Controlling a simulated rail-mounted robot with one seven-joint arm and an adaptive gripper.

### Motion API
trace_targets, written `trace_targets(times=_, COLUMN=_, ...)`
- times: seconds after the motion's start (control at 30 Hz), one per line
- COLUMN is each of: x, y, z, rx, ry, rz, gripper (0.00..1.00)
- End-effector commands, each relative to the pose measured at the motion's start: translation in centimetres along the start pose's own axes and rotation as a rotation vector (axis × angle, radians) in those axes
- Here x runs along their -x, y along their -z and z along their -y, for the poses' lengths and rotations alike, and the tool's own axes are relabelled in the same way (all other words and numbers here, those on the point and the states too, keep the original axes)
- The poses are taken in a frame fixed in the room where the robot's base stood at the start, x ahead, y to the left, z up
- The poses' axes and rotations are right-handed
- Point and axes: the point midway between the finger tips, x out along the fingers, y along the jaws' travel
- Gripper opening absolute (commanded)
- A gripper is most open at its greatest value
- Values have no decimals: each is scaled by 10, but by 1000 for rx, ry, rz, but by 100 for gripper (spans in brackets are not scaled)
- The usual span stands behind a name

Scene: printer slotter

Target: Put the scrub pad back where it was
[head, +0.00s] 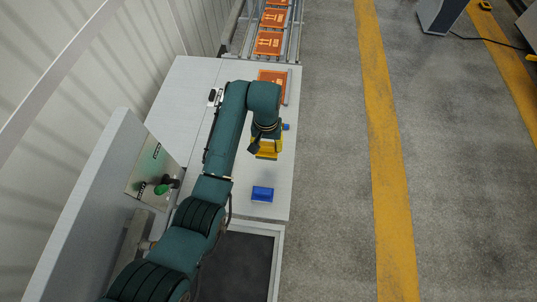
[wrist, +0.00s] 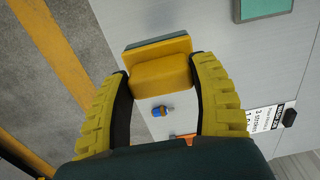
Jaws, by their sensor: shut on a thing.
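The scrub pad (wrist: 160,76) is a yellow block with a thin darker layer along its far side in the wrist view. My gripper (wrist: 158,70) has its two ribbed yellow fingers shut on the pad, one at each end. In the head view my gripper (head: 267,149) hangs over the right half of the pale worktop (head: 240,182), and the pad cannot be told apart from the yellow fingers there. The pad appears to be held above the worktop; its exact height is unclear.
A blue block (head: 262,193) lies near the worktop's front right. An orange panel (head: 271,80) and a white label (head: 215,97) are at the back. A panel with a green knob (head: 161,189) stands left.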

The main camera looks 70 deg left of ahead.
Motion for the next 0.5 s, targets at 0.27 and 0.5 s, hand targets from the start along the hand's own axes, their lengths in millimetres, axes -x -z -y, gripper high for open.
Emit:
trace_targets(times=0.27, x=-54, y=-1, z=0, rx=-1, ry=1, rz=4, gripper=25)
trace_targets(times=0.5, x=-91, y=-2, z=0, rx=-2, ry=0, rz=3, gripper=25)
